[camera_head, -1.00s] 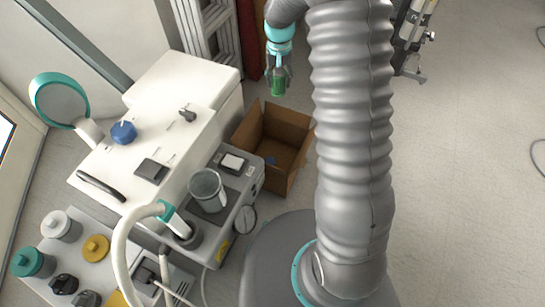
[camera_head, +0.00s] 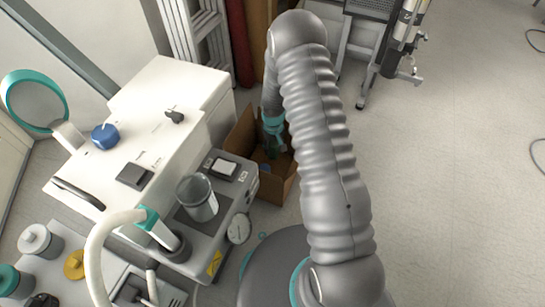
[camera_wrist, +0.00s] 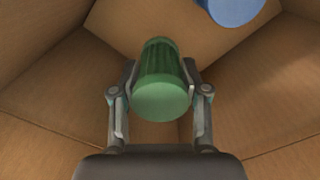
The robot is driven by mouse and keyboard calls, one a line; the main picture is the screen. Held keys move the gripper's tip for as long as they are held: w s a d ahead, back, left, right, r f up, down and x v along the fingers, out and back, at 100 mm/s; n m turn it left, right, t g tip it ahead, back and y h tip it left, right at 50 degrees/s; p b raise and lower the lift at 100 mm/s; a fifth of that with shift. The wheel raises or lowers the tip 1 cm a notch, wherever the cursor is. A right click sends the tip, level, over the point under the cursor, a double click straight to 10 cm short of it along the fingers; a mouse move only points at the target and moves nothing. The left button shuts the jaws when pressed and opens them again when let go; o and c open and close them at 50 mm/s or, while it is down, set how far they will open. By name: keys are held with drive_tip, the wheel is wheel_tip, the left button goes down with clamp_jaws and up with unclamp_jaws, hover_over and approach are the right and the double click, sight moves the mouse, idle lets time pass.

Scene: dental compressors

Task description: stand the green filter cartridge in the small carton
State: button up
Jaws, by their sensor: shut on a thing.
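The green filter cartridge (camera_wrist: 161,80) is between the two fingers of my gripper (camera_wrist: 160,88) in the wrist view, with its pale green end facing the camera. My gripper is shut on it. The small carton (camera_head: 240,139) is an open brown cardboard box on the floor. Its walls and floor surround the gripper in the wrist view (camera_wrist: 248,98). In the head view my gripper (camera_head: 271,148) is down inside the carton, and the cartridge is mostly hidden there. I cannot tell whether the cartridge touches the carton floor.
A blue round thing (camera_wrist: 232,10) lies in the carton, close to the cartridge. A white cabinet (camera_head: 165,110) and a ladder (camera_head: 197,40) stand behind. Open floor lies to the right.

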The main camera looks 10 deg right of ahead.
sight(273, 154)
drive_tip(key=shift+f, duration=2.25)
drive_tip(key=shift+f+b, duration=0.1)
drive_tip(key=shift+b, duration=0.25)
drive_tip(key=shift+f, duration=0.15)
drive_tip(key=o, duration=1.1)
drive_tip(key=shift+o, duration=0.2)
